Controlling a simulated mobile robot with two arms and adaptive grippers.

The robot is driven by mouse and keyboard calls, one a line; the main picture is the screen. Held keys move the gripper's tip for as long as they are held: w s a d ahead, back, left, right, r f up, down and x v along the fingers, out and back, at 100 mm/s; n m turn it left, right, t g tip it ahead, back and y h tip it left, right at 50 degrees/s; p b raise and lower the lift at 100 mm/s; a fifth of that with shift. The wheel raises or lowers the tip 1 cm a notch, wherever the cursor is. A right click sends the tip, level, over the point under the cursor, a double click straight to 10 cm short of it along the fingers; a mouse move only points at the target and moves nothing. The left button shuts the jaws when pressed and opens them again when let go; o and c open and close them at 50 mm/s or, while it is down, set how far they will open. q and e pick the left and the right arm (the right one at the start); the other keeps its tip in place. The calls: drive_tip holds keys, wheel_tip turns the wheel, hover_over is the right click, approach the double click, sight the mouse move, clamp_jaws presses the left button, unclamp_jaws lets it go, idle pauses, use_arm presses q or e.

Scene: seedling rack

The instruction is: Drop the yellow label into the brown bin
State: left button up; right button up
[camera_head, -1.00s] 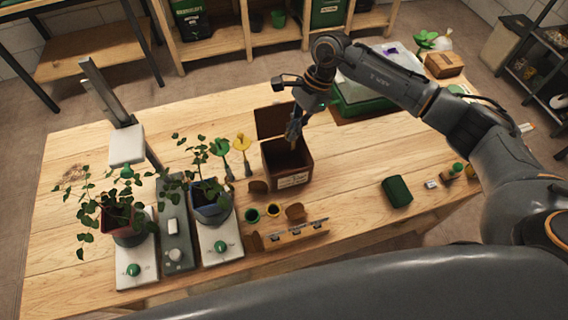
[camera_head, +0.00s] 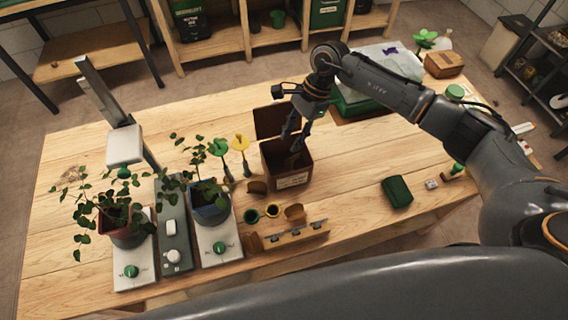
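A yellow label (camera_head: 241,144) with a rounded head stands upright on the table, just left of the brown bin. A green label (camera_head: 219,148) stands beside it. The brown bin (camera_head: 291,180) is an open box with its lid (camera_head: 276,120) raised at the back and a pale tag on its front. My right gripper (camera_head: 292,141) points down over the bin's opening, with its fingers apart. I see nothing held between them. A faint small shape shows inside the bin, too dark to identify. My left gripper is not in view.
Two potted plants (camera_head: 209,206) stand on white bases at the left, beside a grey device (camera_head: 173,225). Small pots (camera_head: 272,210) and a wooden rack (camera_head: 292,236) are in front of the bin. A dark green block (camera_head: 397,191) lies right, with clear table between.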

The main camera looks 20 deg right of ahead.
drive_tip(key=v, duration=1.1)
drive_tip(key=shift+r, duration=0.4)
drive_tip(key=shift+d, duration=0.15)
